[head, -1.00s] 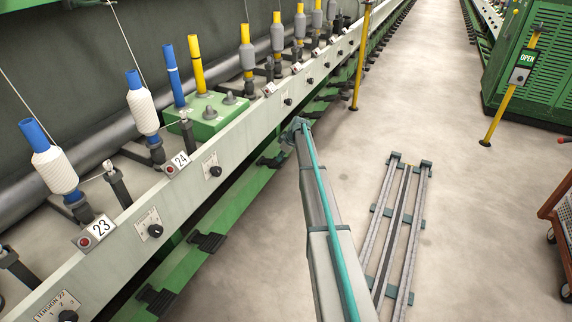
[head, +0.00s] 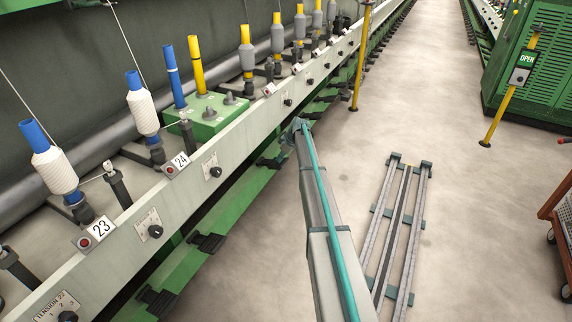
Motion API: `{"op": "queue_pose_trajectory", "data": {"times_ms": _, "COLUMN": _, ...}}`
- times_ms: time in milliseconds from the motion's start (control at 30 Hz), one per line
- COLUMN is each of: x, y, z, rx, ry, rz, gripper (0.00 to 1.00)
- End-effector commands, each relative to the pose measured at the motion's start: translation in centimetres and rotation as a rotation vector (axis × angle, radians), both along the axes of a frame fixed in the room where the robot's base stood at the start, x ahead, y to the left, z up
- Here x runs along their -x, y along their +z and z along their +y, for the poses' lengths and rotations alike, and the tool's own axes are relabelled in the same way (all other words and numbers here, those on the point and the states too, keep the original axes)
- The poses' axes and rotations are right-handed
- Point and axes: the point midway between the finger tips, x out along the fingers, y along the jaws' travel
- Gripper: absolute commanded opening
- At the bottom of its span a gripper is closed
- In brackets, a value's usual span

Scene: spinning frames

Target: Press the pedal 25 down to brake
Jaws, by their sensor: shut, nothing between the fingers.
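A row of pedals runs low along the green base of the spinning frame. A dark pedal (head: 208,242) sits below and right of the label 24 (head: 181,160). Another pedal (head: 155,301) is nearer, at the lower left. No label 25 is readable; a small label (head: 270,89) past 24 is too small to read. My arm reaches up from the bottom edge to a dark joint.
The machine's grey rail (head: 212,165) runs along the left with bobbins (head: 143,112) above. A metal floor rack (head: 402,230) lies to the right. Yellow posts (head: 360,60) and a green cabinet (head: 530,70) stand farther back.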

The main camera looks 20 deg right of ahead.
Motion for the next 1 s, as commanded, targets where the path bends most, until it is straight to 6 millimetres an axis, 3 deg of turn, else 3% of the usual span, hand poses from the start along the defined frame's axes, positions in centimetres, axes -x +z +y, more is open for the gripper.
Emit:
{"op": "queue_pose_trajectory", "data": {"times_ms": 367, "x": 0.0, "y": -0.2, "z": 0.0, "rx": 0.000, "ry": 0.000, "rz": 0.000, "gripper": 0.00}}
{"op": "queue_pose_trajectory", "data": {"times_ms": 1000, "x": 0.0, "y": -2.4, "z": 0.0, "rx": 0.000, "ry": -0.001, "rz": 0.000, "gripper": 0.00}}
